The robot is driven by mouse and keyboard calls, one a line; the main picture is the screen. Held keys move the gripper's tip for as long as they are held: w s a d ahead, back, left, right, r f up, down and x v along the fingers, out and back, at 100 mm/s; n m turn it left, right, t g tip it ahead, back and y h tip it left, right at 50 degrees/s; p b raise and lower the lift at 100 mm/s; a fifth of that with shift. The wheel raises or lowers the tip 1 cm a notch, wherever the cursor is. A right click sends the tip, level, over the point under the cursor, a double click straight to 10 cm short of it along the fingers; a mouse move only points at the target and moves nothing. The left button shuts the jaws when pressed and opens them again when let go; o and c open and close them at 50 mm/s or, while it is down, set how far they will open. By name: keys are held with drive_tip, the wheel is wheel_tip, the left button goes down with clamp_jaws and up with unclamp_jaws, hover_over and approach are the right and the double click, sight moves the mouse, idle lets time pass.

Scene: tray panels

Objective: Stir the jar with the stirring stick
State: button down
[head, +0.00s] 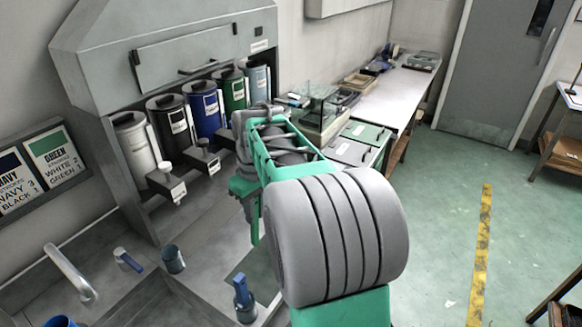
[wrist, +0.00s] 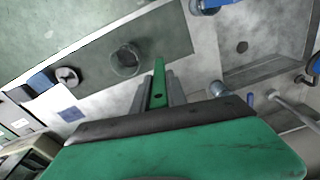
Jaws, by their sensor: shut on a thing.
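My gripper (wrist: 158,92) is shut on a green stick (wrist: 159,78), which looks like the stirring stick. The stick has a small hole near my gripper and points away from it between the grey fingers. A round, clear, dark-rimmed vessel (wrist: 127,60), apparently the jar, stands on a dark grey panel in the wrist view. The stick's far end shows just right of the jar and apart from it in the picture; its height over the jar cannot be told. In the head view a narrow green piece (head: 255,228), likely the stick, hangs below my arm. My arm hides the jar there.
Colour canisters (head: 205,108) stand in a row under a grey hood at the back. A grey cup (head: 173,258), a blue-handled item (head: 243,292) and a curved tap (head: 70,272) are at the front left. Open floor (head: 450,220) lies to the right.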

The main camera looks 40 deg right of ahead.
drive_tip(key=d+r+n+p, duration=0.2)
drive_tip(key=d+r, duration=0.4)
drive_tip(key=d, duration=0.3)
wheel_tip(320, 180, down, 14)
drive_tip(key=b, duration=1)
drive_tip(key=shift+s+a+t, duration=0.15)
drive_tip(key=shift+a+t, duration=0.15)
drive_tip(key=shift+t, duration=0.1)
drive_tip(key=shift+f, duration=0.1)
